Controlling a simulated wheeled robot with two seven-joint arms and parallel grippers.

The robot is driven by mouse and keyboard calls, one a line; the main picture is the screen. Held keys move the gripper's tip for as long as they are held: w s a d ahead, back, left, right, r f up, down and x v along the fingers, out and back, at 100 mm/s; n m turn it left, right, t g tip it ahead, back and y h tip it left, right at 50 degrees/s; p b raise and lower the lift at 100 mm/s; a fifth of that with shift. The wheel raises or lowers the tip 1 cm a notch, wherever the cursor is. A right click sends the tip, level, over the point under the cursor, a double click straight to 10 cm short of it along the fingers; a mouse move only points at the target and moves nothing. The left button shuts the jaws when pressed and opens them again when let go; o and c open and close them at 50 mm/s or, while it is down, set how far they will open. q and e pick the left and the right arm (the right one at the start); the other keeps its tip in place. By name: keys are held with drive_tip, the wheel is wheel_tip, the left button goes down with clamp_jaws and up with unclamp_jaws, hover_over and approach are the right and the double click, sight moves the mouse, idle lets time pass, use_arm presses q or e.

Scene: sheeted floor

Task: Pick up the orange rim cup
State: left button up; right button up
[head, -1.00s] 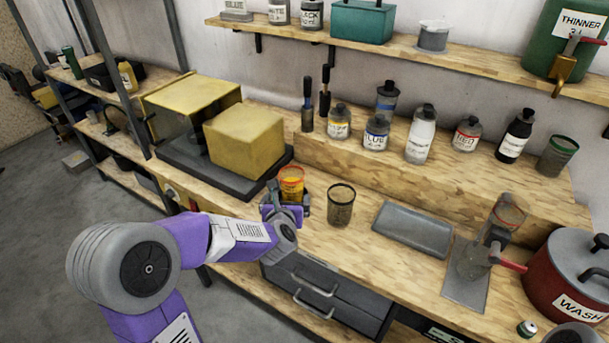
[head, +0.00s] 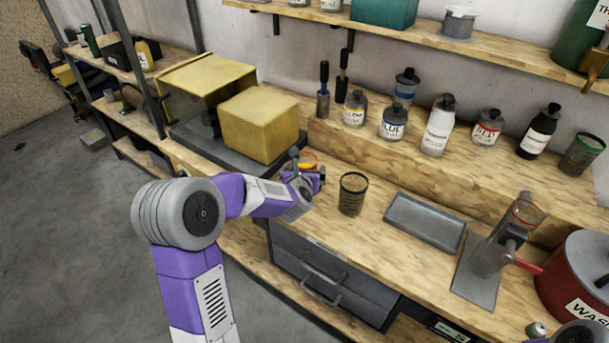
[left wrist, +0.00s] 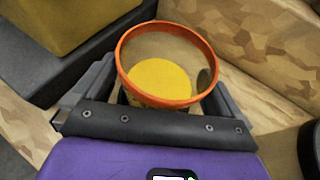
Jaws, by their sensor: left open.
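The orange rim cup (head: 308,157) stands on the bench beside the yellow block, mostly hidden in the head view behind my left gripper (head: 303,180). In the left wrist view the cup (left wrist: 206,50) shows its orange rim and yellow contents. My left gripper (left wrist: 165,88) is open, with one finger on each side of the cup's near part. Whether either finger touches the wall I cannot tell.
A dark cup (head: 352,194) stands just right of my left gripper. The yellow block (head: 258,125) on a dark base is close on the left.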

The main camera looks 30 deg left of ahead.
use_arm(q)
drive_tip(key=shift+r, duration=0.1)
drive_tip(key=c, duration=1.2)
